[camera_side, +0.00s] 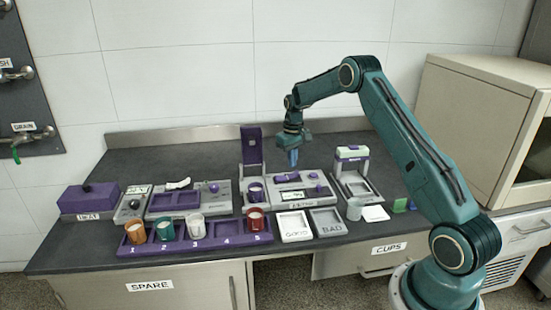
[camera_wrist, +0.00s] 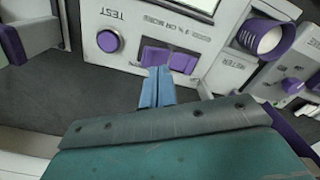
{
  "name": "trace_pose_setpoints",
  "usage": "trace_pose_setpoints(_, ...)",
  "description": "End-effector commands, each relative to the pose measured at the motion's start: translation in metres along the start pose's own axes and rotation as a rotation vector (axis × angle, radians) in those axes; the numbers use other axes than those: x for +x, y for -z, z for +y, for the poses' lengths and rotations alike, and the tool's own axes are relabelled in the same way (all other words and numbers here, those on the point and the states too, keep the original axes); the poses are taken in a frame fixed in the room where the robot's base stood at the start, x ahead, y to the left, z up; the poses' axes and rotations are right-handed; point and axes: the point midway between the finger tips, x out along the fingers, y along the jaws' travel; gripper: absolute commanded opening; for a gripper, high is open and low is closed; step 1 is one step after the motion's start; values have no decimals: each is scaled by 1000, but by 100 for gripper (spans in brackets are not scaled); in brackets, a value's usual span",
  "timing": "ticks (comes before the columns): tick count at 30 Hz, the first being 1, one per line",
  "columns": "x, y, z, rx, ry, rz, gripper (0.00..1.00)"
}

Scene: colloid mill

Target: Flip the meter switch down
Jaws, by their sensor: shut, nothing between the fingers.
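The meter (camera_side: 303,194) is a pale grey box with a small screen, standing near the middle of the bench. In the wrist view it appears upside down, with a round purple TEST button (camera_wrist: 109,41). A purple switch piece (camera_wrist: 180,62) sits beside the printed GOOD text; the fingertips partly cover it, and I cannot tell its setting. In the side view, purple parts (camera_side: 288,178) show on the meter's top. My gripper (camera_side: 293,162) points down above the meter, shut and empty. Its blue fingertips (camera_wrist: 158,72) overlap the switch in the wrist view; contact is unclear.
A purple tower machine (camera_side: 251,148) stands left of the meter, a cup at its base. GOOD (camera_side: 293,238) and BAD (camera_side: 328,229) trays lie in front. A purple numbered rack (camera_side: 230,242) holds several cups. A small stand (camera_side: 352,152) is on the right. Bench behind is clear.

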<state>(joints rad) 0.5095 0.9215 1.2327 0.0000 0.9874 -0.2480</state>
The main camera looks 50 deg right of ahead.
Motion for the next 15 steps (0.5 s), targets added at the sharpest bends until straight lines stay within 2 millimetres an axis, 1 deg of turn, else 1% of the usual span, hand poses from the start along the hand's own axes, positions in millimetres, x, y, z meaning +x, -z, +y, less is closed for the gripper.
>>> trace_pose_setpoints(15,5,0,0,0,0,0,0)
